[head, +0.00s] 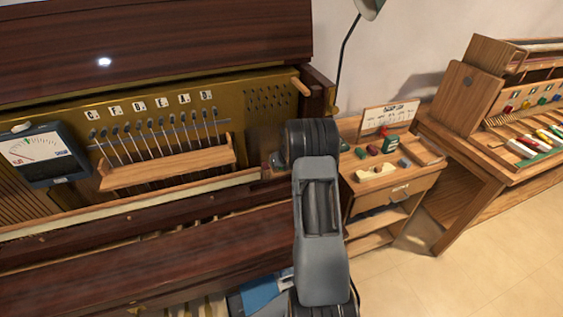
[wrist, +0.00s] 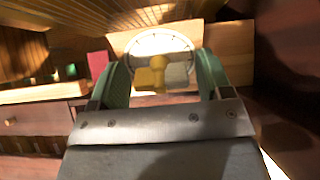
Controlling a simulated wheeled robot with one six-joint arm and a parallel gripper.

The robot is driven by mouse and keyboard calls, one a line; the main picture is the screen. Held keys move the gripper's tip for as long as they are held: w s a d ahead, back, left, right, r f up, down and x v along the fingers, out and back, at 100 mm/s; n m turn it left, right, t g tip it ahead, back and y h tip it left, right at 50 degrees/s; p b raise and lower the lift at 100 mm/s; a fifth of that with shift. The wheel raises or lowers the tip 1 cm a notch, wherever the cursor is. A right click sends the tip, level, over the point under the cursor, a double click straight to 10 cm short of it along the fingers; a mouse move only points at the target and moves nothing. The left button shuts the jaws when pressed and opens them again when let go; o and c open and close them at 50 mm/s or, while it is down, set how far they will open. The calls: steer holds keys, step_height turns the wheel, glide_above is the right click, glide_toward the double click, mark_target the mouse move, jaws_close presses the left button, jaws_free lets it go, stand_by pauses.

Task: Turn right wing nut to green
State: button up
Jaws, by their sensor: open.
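A yellow wing nut (wrist: 156,74) shows in the wrist view, in front of a pale round dial (wrist: 160,43) with dark marks around its edge. A greyish block-like part sits just right of the yellow, and I cannot tell whether it belongs to the nut. My gripper (wrist: 162,62) is open, its two green fingers to the left and right of the nut with gaps on both sides. No green mark on the dial can be made out. In the head view my arm covers this area, and neither the nut nor my fingers can be seen.
A wooden board (wrist: 230,50) is behind the dial, with a red block (wrist: 98,63) to its left. In the head view the open piano (head: 190,235) fills the left, with a meter (head: 43,155) on it. A small cabinet (head: 395,184) and a wooden keyboard bench (head: 462,150) stand right.

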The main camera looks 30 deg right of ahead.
steer(key=shift+s+a+r, duration=0.1)
steer(key=shift+s+r, duration=0.3)
steer(key=shift+r, duration=0.05)
stand_by(0.4)
steer(key=c, duration=0.7)
steer(key=shift+r+m+p, duration=0.1)
steer(key=shift+m+p, duration=0.6)
steer(key=shift+m, duration=1.2)
steer(key=shift+m+p, duration=0.7)
steer(key=shift+m, duration=0.1)
steer(key=shift+m+p, duration=0.3)
steer(key=shift+m, duration=0.8)
